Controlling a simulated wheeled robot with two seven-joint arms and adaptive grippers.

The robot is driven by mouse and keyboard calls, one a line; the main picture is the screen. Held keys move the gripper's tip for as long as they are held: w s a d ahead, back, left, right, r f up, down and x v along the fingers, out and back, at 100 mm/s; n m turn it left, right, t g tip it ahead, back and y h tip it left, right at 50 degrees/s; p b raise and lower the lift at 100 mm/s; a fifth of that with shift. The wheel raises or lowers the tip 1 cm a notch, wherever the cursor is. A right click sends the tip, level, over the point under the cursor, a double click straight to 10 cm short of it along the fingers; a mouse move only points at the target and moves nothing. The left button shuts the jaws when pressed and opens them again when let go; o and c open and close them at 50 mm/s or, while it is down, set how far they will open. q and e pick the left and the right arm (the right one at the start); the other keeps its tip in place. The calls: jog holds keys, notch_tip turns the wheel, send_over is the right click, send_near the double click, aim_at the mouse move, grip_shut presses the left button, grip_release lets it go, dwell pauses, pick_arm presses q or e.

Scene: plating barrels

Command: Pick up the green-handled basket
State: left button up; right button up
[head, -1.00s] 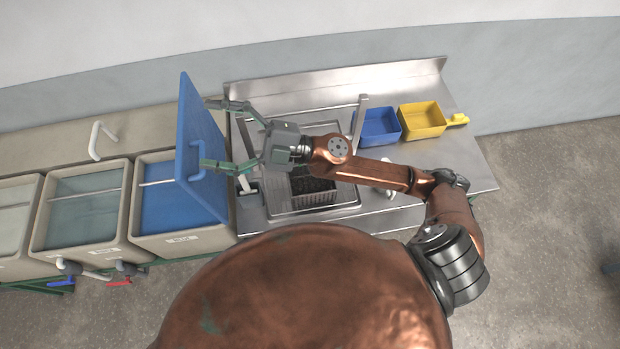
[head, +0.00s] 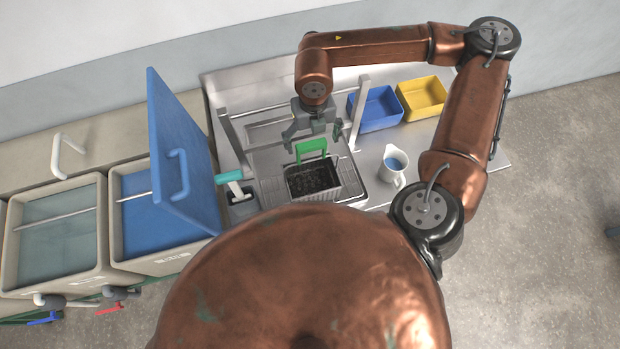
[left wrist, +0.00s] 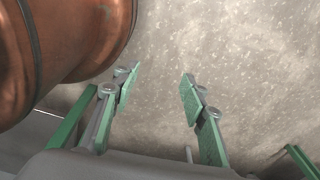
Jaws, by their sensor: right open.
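The basket (head: 313,181) is a dark wire-like box with dark contents and an upright green handle (head: 311,149). It sits on the steel sink area in the head view. My right gripper (head: 313,138) is open, pointing down just above the basket, with its fingers on either side of the green handle. I cannot tell whether they touch it. My left gripper (left wrist: 160,84) is open and empty in the left wrist view, over bare floor; it does not show in the head view.
A raised blue lid (head: 181,150) stands over the blue tank (head: 150,245) left of the basket. A blue bin (head: 376,108) and a yellow bin (head: 422,99) stand at the right. A white jug (head: 394,165) is right of the basket. Steel posts flank the sink.

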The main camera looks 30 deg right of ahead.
aim_at(312, 160)
jog(key=shift+f, duration=0.5)
notch_tip(312, 160, down, 6)
jog(key=p, duration=0.2)
jog(key=shift+a+p, duration=0.15)
jog(key=shift+p, duration=0.2)
jog(key=shift+f, duration=0.2)
jog(key=shift+c, duration=1.4)
pick_arm(q)
jog(key=shift+w+r, duration=0.45)
jog(key=shift+r, duration=0.3)
jog(key=shift+w+r, duration=0.4)
jog(key=shift+r, duration=0.3)
pick_arm(e)
jog(key=c, duration=1.4)
jog(key=shift+w+r, duration=0.1)
jog(key=shift+r, duration=0.05)
